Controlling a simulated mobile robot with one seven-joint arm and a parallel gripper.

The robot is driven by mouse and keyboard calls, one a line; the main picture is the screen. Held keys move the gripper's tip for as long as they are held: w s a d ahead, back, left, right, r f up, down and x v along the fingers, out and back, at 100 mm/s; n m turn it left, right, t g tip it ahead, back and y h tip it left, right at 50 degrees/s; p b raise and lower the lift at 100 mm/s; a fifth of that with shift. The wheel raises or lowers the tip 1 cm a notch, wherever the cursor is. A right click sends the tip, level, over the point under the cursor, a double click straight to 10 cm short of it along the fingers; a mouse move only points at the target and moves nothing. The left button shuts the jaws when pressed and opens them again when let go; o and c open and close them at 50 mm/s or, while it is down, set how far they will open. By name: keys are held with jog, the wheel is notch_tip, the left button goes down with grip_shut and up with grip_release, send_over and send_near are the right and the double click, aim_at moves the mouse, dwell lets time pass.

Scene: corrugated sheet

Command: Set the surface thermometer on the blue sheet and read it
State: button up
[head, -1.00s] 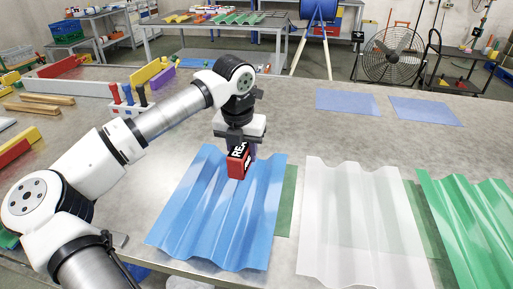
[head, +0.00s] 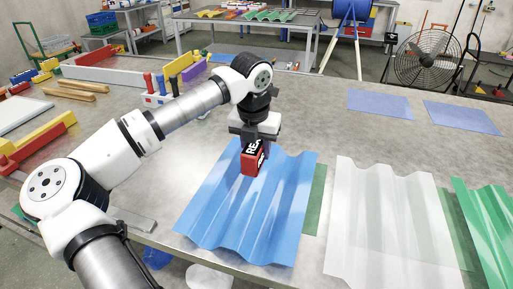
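The blue corrugated sheet (head: 247,215) lies on the grey table in front of my arm. A small red and black block with white letters "REA" (head: 254,158), apparently the surface thermometer, hangs under my gripper (head: 254,140). It overlaps the far part of the blue sheet in the picture, and I cannot tell whether it touches it. My gripper points down and is shut on the block, though its fingers are mostly hidden behind it. No reading can be made out.
A clear sheet (head: 385,220) and a green corrugated sheet (head: 487,215) lie to the right. Two flat blue sheets (head: 380,103) lie farther back. A rack of tools (head: 162,90), wooden bars and coloured blocks stand at the left.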

jog(key=shift+f+b, duration=3.1)
jog(key=shift+f, duration=0.8)
jog(key=shift+f, duration=0.2)
jog(key=o, duration=1.2)
jog(key=shift+r, duration=0.1)
